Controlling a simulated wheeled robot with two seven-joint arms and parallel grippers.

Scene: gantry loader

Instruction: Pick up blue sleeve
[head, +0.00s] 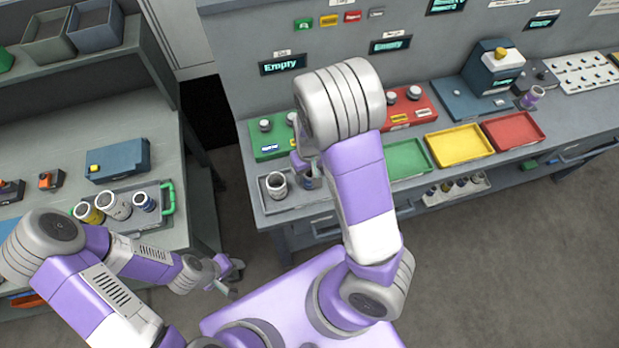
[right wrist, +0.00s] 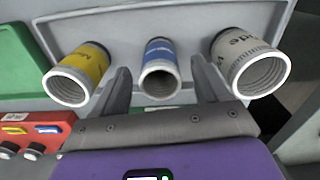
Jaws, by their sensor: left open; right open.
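In the right wrist view a blue sleeve (right wrist: 160,52) with a white rim stands between a yellow sleeve (right wrist: 88,65) and a white printed sleeve (right wrist: 240,55), on a grey tray (right wrist: 125,14). My right gripper (right wrist: 160,84) is open and empty, with one finger on each side of the blue sleeve; contact cannot be told. In the head view my right arm hides most of that spot; the white sleeve (head: 277,184) shows on the tray's left. My left gripper (head: 233,275) is open and empty, low between the benches.
Another tray on the left bench holds yellow (head: 88,212), white (head: 116,205) and blue (head: 145,201) sleeves beside a green handle (head: 168,199). Green, yellow (head: 459,145) and red (head: 513,131) trays lie right of my right arm. A blue-grey machine (head: 492,68) stands behind.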

